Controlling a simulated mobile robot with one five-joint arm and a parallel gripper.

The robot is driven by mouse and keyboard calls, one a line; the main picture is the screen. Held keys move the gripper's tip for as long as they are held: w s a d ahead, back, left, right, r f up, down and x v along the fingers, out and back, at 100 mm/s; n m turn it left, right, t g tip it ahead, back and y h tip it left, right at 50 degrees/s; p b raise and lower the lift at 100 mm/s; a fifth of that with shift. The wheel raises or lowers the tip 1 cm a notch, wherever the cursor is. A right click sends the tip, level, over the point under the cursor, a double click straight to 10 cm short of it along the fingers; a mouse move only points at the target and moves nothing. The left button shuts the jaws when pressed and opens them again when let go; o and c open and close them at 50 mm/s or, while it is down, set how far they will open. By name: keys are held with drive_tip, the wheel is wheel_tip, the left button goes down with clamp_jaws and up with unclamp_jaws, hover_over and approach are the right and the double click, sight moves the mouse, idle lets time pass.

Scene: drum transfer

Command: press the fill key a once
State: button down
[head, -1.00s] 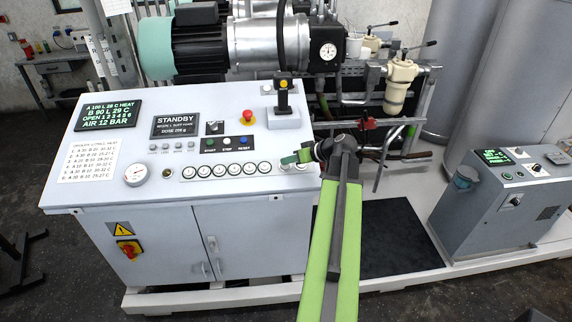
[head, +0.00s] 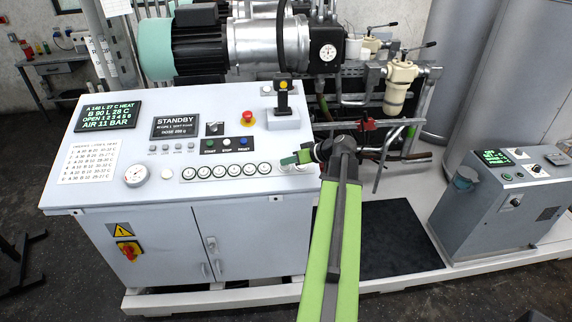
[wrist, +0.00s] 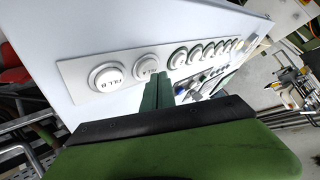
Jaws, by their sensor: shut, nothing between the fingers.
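The fill A key (wrist: 146,68) is a round white key on the pale key strip, its lettering upside down in the wrist view. The fill B key (wrist: 107,77) is beside it, to the left. My gripper (wrist: 158,86) is shut and empty; its dark green fingers show just right of the fill A key and overlap its edge in the picture. I cannot tell whether they touch it. In the head view my gripper (head: 289,160) is over the right end of the key row on the console (head: 120,150) and partly hides the keys there.
A row of several round white keys (head: 220,172) runs left of my gripper. Above are the red emergency stop (head: 248,117), a joystick (head: 283,100) and the display reading STANDBY (head: 175,126). A grey cabinet (head: 505,200) stands at the right.

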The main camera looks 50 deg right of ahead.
wheel_tip(320, 180, up, 6)
drive_tip(key=s+a+p, duration=0.1)
drive_tip(key=p, duration=0.4)
drive_tip(key=shift+s+f+p, duration=0.15)
drive_tip(key=shift+s+p, duration=0.1)
drive_tip(key=shift+p, duration=0.1)
drive_tip(key=shift+a, duration=0.1)
